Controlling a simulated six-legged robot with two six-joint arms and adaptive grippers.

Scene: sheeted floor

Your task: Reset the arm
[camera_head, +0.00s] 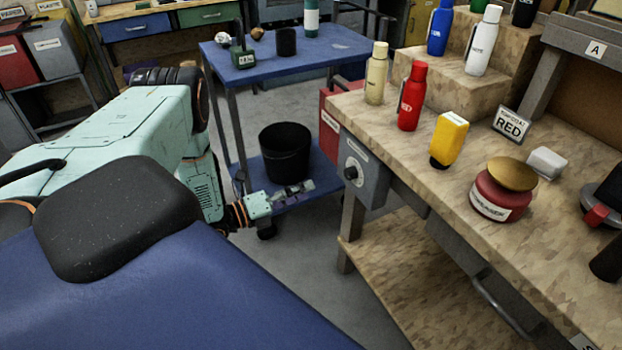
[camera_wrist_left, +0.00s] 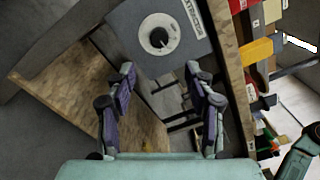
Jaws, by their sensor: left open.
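My left gripper (camera_head: 293,190) hangs at the end of my pale green left arm, left of the wooden workbench and in front of the blue cart's lower shelf. In the left wrist view my left gripper (camera_wrist_left: 160,85) is open, with its two dark fingers spread and nothing between them. A grey box with a round knob (camera_wrist_left: 158,35) on the bench's side shows beyond the fingertips. The same knob box (camera_head: 362,172) is right of the gripper in the head view, apart from it. My right gripper is not in view.
The workbench (camera_head: 400,150) carries several bottles, a red jar (camera_head: 497,193) and a RED sign (camera_head: 511,124). A blue cart (camera_head: 330,48) holds a black bin (camera_head: 286,152) on its lower shelf. Bare grey floor (camera_head: 300,250) lies below the gripper.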

